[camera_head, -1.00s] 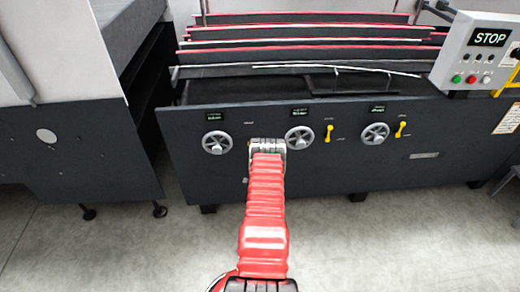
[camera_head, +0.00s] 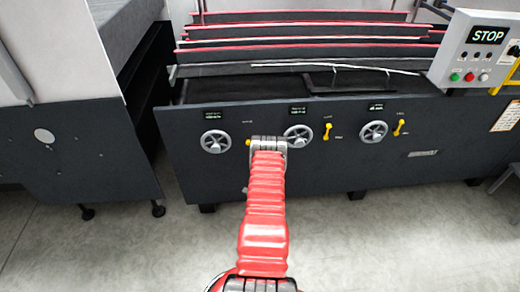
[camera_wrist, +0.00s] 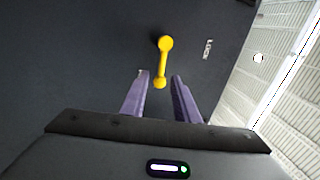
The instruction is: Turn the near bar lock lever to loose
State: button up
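A yellow lock lever (camera_wrist: 162,64) stands out from the dark panel in the wrist view, its round end at the top and its narrower end nearer my gripper. In the head view only a small yellow bit of it (camera_head: 248,142) shows beside my gripper (camera_head: 267,142), which hides the rest. In the wrist view my gripper (camera_wrist: 160,77) is open, with its two purple fingers on either side of the lever's lower end and a gap visible on both sides. A small "LOCK" label (camera_wrist: 207,49) sits right of the lever. No "loose" label is readable.
The dark machine panel (camera_head: 300,178) carries grey handwheels (camera_head: 215,141), (camera_head: 298,137), (camera_head: 373,132) and two more yellow levers (camera_head: 327,131), (camera_head: 400,127) to the right. A control box with a STOP sign (camera_head: 488,36) is at the upper right. The floor (camera_head: 340,240) in front is clear.

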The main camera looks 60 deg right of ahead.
jog(key=v, duration=0.8)
jog(key=shift+s+a, duration=0.25)
dwell(0.4)
